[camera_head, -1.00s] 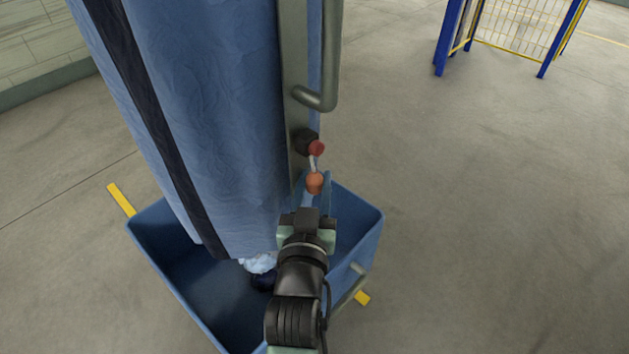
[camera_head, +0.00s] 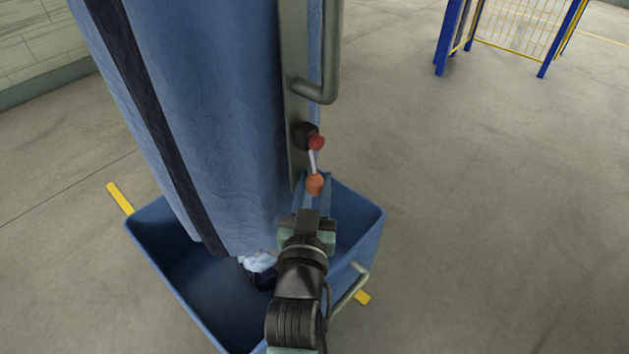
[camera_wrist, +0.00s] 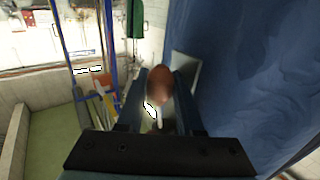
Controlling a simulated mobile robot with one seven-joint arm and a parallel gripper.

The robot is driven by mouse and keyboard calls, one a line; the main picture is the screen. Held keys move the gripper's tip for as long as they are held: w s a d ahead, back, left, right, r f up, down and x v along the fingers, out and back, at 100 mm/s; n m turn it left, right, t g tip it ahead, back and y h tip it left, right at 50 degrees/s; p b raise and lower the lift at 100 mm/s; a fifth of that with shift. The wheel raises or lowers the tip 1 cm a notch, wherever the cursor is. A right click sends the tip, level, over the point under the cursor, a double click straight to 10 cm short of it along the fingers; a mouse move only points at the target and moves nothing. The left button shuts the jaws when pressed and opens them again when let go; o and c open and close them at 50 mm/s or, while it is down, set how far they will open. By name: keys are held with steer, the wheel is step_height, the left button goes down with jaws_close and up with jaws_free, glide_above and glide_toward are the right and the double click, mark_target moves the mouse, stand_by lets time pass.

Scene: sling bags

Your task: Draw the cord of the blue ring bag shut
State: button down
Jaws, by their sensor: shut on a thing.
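The blue bag (camera_head: 215,120), with a dark vertical stripe, hangs tall at the left in the head view. It fills the right of the wrist view (camera_wrist: 250,70). Beside its right edge, a red knob (camera_head: 316,142) sits at a black block (camera_head: 304,133) on a grey post. A short pale cord (camera_head: 313,162) runs from the red knob to an orange ball (camera_head: 315,184). My gripper (camera_head: 313,190) is shut on the orange ball, which also shows between the fingers in the wrist view (camera_wrist: 159,84). The bag's top is out of view.
A blue open bin (camera_head: 180,275) stands below the bag, with white and dark cloth-like items (camera_head: 260,265) inside. A bent grey handle (camera_head: 325,90) juts from the post above the red knob. A blue and yellow fence (camera_head: 510,35) stands far right. The floor at right is clear.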

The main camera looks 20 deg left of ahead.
step_height(320, 180, down, 10)
steer(key=b, duration=0.5)
steer(key=shift+r, duration=0.15)
steer(key=shift+s, duration=0.1)
steer(key=c, duration=0.5)
jaws_free()
steer(key=shift+c, duration=0.2)
steer(key=shift+r, duration=0.2)
steer(key=shift+r, duration=0.1)
steer(key=p+v, duration=0.3)
steer(key=v, duration=0.9)
steer(key=shift+s, duration=0.4)
